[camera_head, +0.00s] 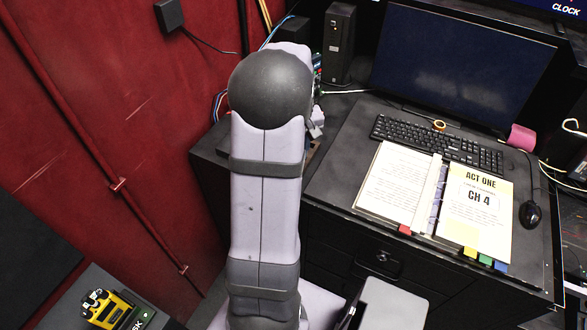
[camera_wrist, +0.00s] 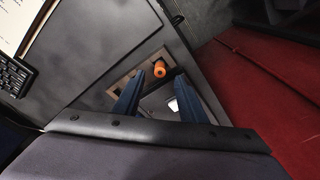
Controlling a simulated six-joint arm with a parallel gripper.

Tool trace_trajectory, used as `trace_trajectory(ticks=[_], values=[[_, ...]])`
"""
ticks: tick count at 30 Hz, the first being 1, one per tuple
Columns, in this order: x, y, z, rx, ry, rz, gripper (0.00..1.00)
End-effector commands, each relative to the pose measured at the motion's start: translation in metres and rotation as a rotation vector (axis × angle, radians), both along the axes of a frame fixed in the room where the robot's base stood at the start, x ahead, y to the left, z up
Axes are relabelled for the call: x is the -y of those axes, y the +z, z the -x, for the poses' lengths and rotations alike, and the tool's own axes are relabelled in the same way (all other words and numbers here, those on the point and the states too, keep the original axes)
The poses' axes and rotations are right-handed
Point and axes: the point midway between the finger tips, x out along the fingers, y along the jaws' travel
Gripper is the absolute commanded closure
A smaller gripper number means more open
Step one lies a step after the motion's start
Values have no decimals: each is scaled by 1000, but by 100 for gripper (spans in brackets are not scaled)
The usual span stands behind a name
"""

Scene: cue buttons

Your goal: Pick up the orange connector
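The orange connector (camera_wrist: 160,69) shows in the wrist view, a small round-ended piece at a tan-edged tray or recess (camera_wrist: 120,85) on the dark desk top. My gripper (camera_wrist: 160,75) is open, with one blue finger on each side of the picture's middle. The connector appears in line with the gap between the fingertips, just beyond them. I cannot tell how far below the tips it is, and no contact shows. In the head view my arm hides the connector and the gripper.
On the dark desk (camera_head: 340,185) to the right are a keyboard (camera_head: 437,142), an open binder (camera_head: 435,200), a mouse (camera_head: 531,214) and a monitor (camera_head: 460,65). A black box (camera_head: 339,42) stands behind. A red wall (camera_head: 110,130) is at the left. A yellow device (camera_head: 105,308) sits lower left.

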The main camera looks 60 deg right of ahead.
Motion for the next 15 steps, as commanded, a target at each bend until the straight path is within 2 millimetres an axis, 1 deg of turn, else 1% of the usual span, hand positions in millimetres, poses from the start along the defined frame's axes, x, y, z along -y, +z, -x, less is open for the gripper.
trace_trajectory(ticks=[3,12,15], values=[[-1,-6,1,-1,-1,-4,62],[0,-41,0,-2,-1,-5,62],[1,-48,0,-2,-1,-2,62]])
